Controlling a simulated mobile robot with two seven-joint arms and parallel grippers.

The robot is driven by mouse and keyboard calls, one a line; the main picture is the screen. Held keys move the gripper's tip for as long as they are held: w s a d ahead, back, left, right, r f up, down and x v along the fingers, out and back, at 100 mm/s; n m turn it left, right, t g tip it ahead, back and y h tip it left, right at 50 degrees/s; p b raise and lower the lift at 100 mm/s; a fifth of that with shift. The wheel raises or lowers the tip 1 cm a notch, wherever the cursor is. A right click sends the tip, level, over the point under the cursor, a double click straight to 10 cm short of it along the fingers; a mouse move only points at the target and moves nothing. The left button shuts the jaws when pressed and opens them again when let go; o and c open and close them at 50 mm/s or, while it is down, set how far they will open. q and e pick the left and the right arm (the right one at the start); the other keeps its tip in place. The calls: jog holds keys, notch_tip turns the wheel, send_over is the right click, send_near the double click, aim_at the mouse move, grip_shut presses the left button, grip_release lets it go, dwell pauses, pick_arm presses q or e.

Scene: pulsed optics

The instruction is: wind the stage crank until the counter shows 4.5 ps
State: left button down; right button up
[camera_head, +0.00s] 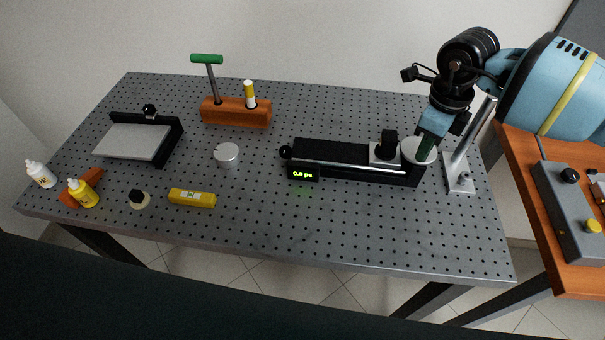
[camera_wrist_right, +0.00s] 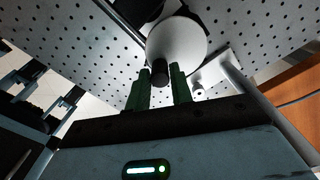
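The delay stage (camera_head: 345,160) is a long black unit on the perforated metal table. Its small counter (camera_head: 303,174) shows green digits that look like 0.0 ps. The crank is a pale round disc (camera_head: 418,150) at the stage's right end, also in the right wrist view (camera_wrist_right: 178,40), where its dark knob (camera_wrist_right: 160,73) sticks out. My right gripper (camera_head: 428,145) reaches down to the disc. In the wrist view its green fingers (camera_wrist_right: 161,80) stand on either side of the knob; whether both touch it is unclear. My left gripper is not in view.
A metal post on a base (camera_head: 458,185) stands close right of the crank. An orange block (camera_head: 236,112) holds a green-handled tool. A silver cylinder (camera_head: 227,154), yellow block (camera_head: 192,198) and bottles (camera_head: 82,193) are left. A control box (camera_head: 568,210) sits on the side table.

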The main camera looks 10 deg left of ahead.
grip_shut()
jog(key=n, duration=0.2)
jog(key=d+n+b, duration=0.1)
jog(key=n, duration=0.1)
jog(key=shift+w+f, duration=0.1)
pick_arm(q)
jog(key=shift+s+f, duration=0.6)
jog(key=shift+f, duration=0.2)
pick_arm(e)
jog(key=shift+w+d+n, duration=0.1)
jog(key=shift+n, duration=0.7)
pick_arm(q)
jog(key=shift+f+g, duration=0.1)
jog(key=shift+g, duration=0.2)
pick_arm(e)
jog(key=n, duration=0.1)
jog(key=n+b, duration=0.1)
jog(key=n, duration=0.2)
jog(key=shift+w+d, duration=0.35)
jog(key=shift+d, duration=0.05)
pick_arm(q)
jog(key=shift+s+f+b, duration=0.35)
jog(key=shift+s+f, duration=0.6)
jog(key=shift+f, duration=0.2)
pick_arm(e)
jog(key=shift+w+d+n, duration=0.1)
jog(key=shift+n, duration=0.7)
